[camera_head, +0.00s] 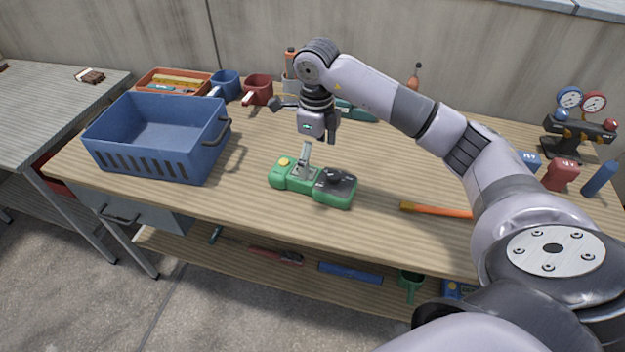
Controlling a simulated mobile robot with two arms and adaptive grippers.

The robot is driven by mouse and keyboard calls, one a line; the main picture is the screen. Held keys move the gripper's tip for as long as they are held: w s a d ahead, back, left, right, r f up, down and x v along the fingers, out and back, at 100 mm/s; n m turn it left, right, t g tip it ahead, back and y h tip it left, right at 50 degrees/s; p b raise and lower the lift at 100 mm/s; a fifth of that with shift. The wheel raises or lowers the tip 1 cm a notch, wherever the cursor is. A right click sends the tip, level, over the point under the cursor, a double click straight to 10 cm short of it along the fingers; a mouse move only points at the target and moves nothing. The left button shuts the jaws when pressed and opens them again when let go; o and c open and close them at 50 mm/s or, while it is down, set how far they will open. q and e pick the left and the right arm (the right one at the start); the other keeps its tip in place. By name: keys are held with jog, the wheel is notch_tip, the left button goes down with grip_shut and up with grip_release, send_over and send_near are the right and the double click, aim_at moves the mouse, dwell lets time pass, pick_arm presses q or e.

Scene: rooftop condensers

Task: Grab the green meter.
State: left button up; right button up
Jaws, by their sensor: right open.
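The green meter (330,198) lies on the wooden workbench, near the middle of the top. It has a green body with a yellow button at its left end and a black part at its right end. A grey upright piece stands over its middle; I cannot tell whether it belongs to the meter. My right gripper (306,127) is above and slightly behind the meter, with its dark fingers spread, open and empty. I see a gap between the gripper and the meter's body. My left gripper is not in view.
A blue crate (205,150) stands left of the meter. Behind it are an orange tray (150,77), a blue mug (226,80) and a red mug (258,88). An orange-handled tool (437,210) lies right of the meter. A gauge set (578,128) stands at the far right.

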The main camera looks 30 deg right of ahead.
aim_at(313, 176)
notch_tip(313, 176, down, 2)
jog(key=shift+f, duration=0.2)
jog(key=shift+w+a+f, duration=0.1)
jog(key=shift+f, duration=0.3)
jog(key=f, duration=0.3)
jog(key=shift+w+a+f+p, duration=0.1)
jog(key=shift+w+f+p, duration=0.2)
jog(key=shift+p, duration=0.1)
jog(key=shift+f, duration=0.35)
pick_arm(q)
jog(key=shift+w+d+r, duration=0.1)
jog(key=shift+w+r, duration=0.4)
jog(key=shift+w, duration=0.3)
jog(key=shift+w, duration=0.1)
pick_arm(e)
jog(key=shift+s+a, duration=0.1)
jog(key=shift+s, duration=0.05)
jog(key=c, duration=1.9)
